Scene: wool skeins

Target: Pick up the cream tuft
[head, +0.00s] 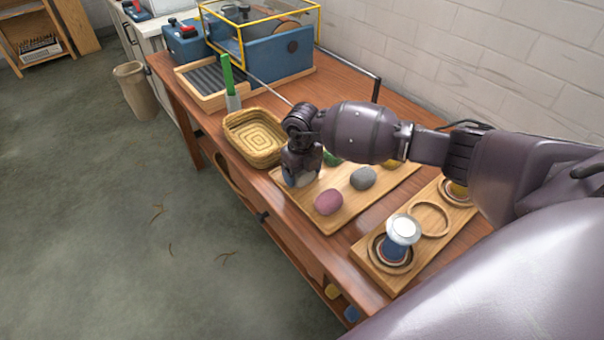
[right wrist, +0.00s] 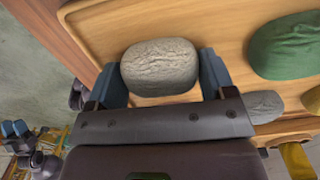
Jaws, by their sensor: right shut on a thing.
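The cream tuft (right wrist: 160,66) is a rounded, wrinkled, greyish-cream lump in the right wrist view. My right gripper (right wrist: 163,75) is shut on it, with one blue finger against each side. In the head view the right gripper (head: 301,181) points down over the near left end of the wooden tray (head: 295,213) and hides most of the tuft. I cannot tell whether the tuft still touches the tray. A small blue and purple-grey part at the lower left of the right wrist view looks like my left gripper (right wrist: 15,130); its jaws are too small to read.
On the tray lie a pink tuft (head: 328,202), a grey tuft (head: 363,178), a green tuft (right wrist: 288,46) and a partly hidden yellow one. A woven basket (head: 238,141) stands to the left. A wooden holder (head: 363,250) with a white-topped spool (head: 402,232) is at the right.

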